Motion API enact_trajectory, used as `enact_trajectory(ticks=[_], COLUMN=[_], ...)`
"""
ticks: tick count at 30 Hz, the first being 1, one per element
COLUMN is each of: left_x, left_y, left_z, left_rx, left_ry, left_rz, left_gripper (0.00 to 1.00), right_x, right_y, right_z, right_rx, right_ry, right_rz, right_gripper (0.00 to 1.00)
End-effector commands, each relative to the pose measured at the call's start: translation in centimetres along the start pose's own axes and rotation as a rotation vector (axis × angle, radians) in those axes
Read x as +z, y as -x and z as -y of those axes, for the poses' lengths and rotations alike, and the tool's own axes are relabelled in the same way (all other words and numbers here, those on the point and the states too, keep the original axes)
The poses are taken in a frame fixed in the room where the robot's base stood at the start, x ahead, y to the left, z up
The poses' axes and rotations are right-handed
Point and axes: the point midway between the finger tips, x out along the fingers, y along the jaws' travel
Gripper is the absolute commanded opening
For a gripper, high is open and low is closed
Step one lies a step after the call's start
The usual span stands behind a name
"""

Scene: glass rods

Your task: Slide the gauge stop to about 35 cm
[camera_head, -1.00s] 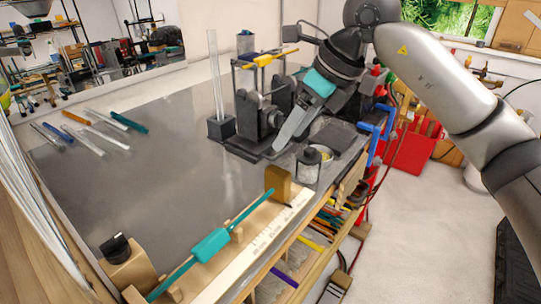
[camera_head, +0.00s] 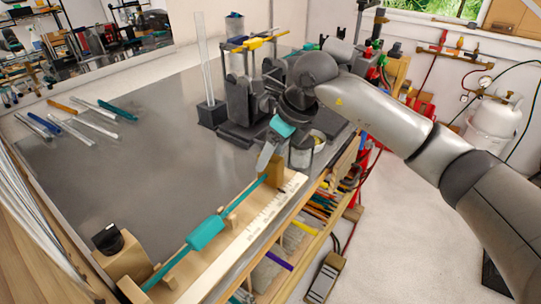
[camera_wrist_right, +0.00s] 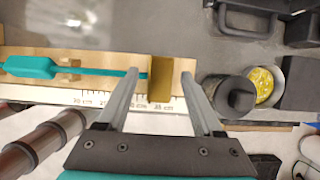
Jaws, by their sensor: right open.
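The gauge stop is an ochre block (camera_head: 277,172) near the far end of the wooden gauge board (camera_head: 215,258). In the right wrist view the stop (camera_wrist_right: 161,80) lies between my open right fingers, with a gap on each side. A printed scale (camera_wrist_right: 120,100) runs along the board; the label nearest below the stop seems to read 35 cm, but the print is small. My right gripper (camera_head: 264,160) is over the stop from above, and it also shows in the wrist view (camera_wrist_right: 160,78). A teal glass rod (camera_head: 206,233) lies on the board's supports, its end reaching the stop. My left gripper is out of view.
A dark lantern-like burner (camera_wrist_right: 232,95) and a dish of yellow bits (camera_wrist_right: 265,85) stand close right of my gripper. A black machine (camera_head: 250,110) and a clear upright rod (camera_head: 203,60) stand behind. Several loose rods (camera_head: 75,125) lie at left; the middle of the grey bench (camera_head: 140,160) is clear.

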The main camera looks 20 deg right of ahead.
Motion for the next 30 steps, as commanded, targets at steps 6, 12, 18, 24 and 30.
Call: enact_trajectory(ticks=[6,12,18,24,30], left_x=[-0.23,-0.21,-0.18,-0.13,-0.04], left_y=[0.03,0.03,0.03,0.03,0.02], left_z=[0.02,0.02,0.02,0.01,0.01], left_rx=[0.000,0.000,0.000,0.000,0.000], left_ry=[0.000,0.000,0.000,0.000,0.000], left_rz=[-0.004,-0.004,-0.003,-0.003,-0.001], left_gripper=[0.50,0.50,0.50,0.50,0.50], right_x=[-0.05,-0.03,-0.02,-0.02,-0.01], right_y=[-1.12,-1.14,-1.11,-1.09,-1.07], right_z=[-0.01,-0.01,-0.01,-0.01,-0.01], right_rx=[0.000,0.000,0.000,0.000,0.000], right_ry=[0.001,0.001,0.001,0.001,0.001], right_rz=[-0.001,0.000,0.000,0.000,0.000], right_gripper=[0.68,0.68,0.47,0.25,0.02])
